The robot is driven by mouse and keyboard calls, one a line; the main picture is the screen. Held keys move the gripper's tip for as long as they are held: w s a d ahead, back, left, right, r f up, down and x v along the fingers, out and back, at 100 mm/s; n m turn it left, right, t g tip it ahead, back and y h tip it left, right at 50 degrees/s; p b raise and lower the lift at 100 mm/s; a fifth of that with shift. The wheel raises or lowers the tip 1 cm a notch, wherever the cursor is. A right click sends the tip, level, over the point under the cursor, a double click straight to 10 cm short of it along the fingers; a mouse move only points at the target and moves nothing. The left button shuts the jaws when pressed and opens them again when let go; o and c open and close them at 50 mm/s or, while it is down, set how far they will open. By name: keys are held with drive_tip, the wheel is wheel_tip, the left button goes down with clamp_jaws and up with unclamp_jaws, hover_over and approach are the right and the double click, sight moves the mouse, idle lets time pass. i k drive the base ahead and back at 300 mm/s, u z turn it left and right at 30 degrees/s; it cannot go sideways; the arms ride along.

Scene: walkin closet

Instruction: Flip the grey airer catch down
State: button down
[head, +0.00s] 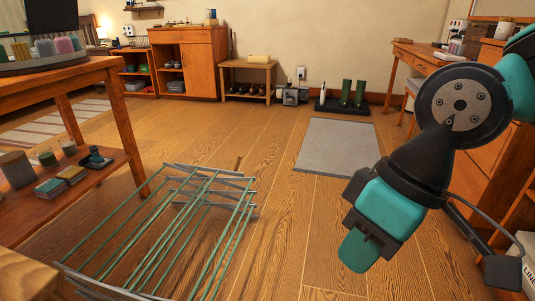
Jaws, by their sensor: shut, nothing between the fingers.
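The airer (100,284) stands on the wooden floor at the lower middle of the head view. It has thin green rods running between grey end bars, and its near end is cut off by the bottom edge of the picture. I cannot pick out the grey catch for certain among the grey bars. My gripper (357,250) is to the right of the airer, pointing down and to the left. It is shut and empty, and there is a clear gap between it and the airer's rods.
A wooden table with a lower shelf (108,178) stands close on the left of the airer. A grey mat (338,147) lies behind. Green boots (352,94) stand by the far wall. Wooden drawers (478,150) are on the right. Open floor lies between airer and mat.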

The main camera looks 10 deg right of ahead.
sight(238, 164)
drive_tip(key=z, duration=0.6)
drive_tip(key=i, duration=1)
drive_tip(key=z, duration=0.3)
drive_tip(key=i, duration=1.15)
drive_tip(key=u, duration=0.3)
